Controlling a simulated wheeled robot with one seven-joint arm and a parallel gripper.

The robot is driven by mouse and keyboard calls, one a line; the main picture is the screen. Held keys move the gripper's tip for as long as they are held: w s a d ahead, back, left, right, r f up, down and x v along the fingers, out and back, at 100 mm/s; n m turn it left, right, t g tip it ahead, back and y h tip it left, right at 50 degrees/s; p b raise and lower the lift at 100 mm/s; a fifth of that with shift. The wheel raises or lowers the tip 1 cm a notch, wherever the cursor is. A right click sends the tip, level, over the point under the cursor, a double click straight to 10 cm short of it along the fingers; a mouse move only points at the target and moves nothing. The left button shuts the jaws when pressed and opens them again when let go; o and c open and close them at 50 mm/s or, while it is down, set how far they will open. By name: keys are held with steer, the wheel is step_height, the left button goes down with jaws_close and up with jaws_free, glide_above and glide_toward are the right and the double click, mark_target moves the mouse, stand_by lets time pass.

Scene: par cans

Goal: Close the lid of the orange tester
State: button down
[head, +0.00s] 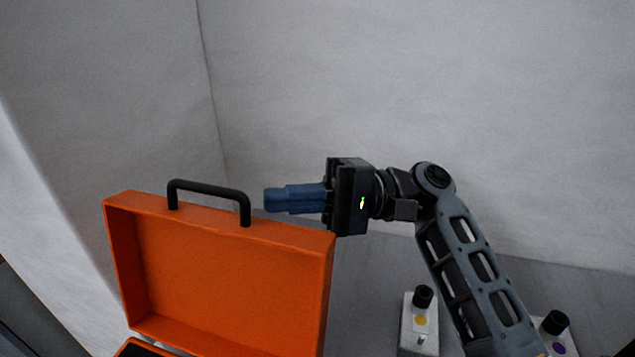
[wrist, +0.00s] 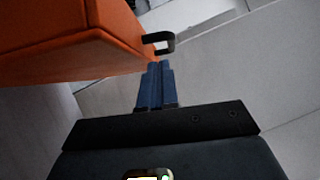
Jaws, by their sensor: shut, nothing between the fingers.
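The orange tester's lid (head: 225,275) stands open, roughly upright, at the lower left of the head view. A black handle (head: 208,188) sits on its top edge. A small part of the tester's base (head: 135,349) shows at the bottom edge; the rest is out of frame. My gripper (head: 268,200) has blue fingers, shut and empty. In the head view it points left, just above and seemingly behind the lid's top right corner. In the wrist view the fingers (wrist: 154,68) end near the orange lid's edge (wrist: 75,35) and the handle (wrist: 160,42). I cannot tell whether they touch the lid.
A white box with a black knob and yellow dot (head: 420,321) stands at the lower middle. A similar box with a purple dot (head: 557,347) is at the lower right, beside my arm. Grey walls stand behind. The space above the lid is clear.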

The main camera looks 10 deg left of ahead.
steer(key=shift+s+a+r, duration=0.15)
steer(key=shift+s+a, duration=0.05)
steer(key=shift+s, duration=0.3)
steer(key=shift+s+a+r, duration=0.1)
steer(key=shift+s+a, duration=0.05)
steer(key=shift+s, duration=0.35)
